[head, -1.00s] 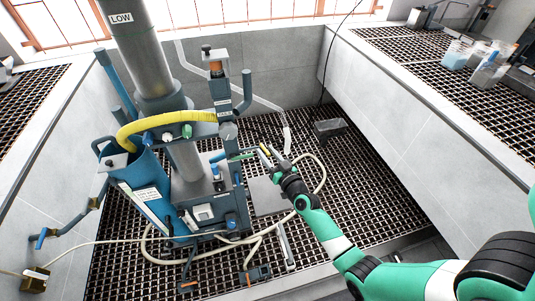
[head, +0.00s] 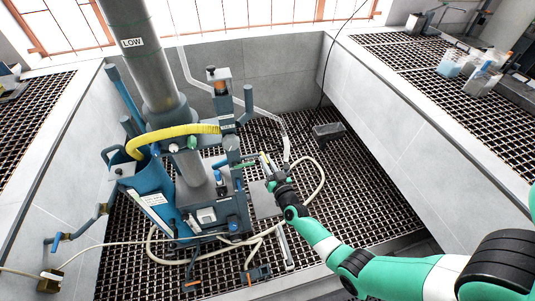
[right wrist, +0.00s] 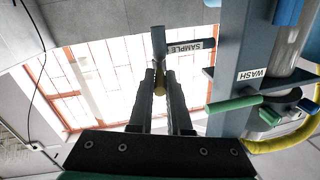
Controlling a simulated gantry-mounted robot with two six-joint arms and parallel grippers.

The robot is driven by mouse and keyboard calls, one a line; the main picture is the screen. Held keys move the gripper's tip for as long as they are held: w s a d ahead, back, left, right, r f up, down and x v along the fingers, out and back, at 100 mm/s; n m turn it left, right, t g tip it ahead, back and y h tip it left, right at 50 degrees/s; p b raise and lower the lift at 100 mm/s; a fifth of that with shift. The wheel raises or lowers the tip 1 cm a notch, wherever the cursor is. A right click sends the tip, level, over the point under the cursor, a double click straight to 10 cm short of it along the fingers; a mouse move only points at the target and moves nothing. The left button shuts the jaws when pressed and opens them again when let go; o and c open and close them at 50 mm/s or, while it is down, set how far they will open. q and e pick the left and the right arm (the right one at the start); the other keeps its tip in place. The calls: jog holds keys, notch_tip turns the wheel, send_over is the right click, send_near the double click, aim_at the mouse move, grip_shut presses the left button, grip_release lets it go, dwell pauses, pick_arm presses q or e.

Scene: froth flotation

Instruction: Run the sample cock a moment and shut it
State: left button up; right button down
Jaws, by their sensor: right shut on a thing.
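The sample cock (right wrist: 158,42) is a grey spout piece on a side pipe with a SAMPLE label (right wrist: 186,46), seen in the right wrist view. A small yellow lever (right wrist: 160,90) shows between the fingertips there. My right gripper (right wrist: 160,82) is shut on this lever; the fingers hide part of it. In the head view, my right gripper (head: 265,165) is at the right side of the blue flotation machine (head: 152,190). There the lever is too small to tell its angle clearly, and I cannot tell if anything flows. My left gripper is not in view.
A green handle (right wrist: 234,103) below the WASH label (right wrist: 252,75) is close beside the right gripper. A pale hose (head: 322,180) loops over the black grating. A grey block (head: 328,131) lies at the back. Bottles (head: 482,78) stand on the right ledge.

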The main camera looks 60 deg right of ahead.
pick_arm(q)
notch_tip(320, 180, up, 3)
jog(key=shift+p, duration=0.8)
pick_arm(e)
jog(key=shift+w+a+m+g+h, duration=0.15)
jog(key=shift+m+g+h, duration=0.3)
jog(key=shift+g+h, duration=0.1)
jog(key=shift+w+a+m+g+h, duration=0.1)
jog(key=shift+w+m+g+h, duration=0.05)
jog(key=shift+m+g+h, duration=0.35)
jog(key=c, duration=0.9)
grip_release()
jog(key=shift+o, duration=0.2)
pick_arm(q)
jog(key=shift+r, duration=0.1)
pick_arm(e)
jog(key=shift+s+a, duration=0.1)
pick_arm(q)
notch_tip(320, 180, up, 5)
jog(key=p, duration=0.5)
pick_arm(e)
jog(key=v, duration=1.1)
jog(key=shift+a, duration=0.15)
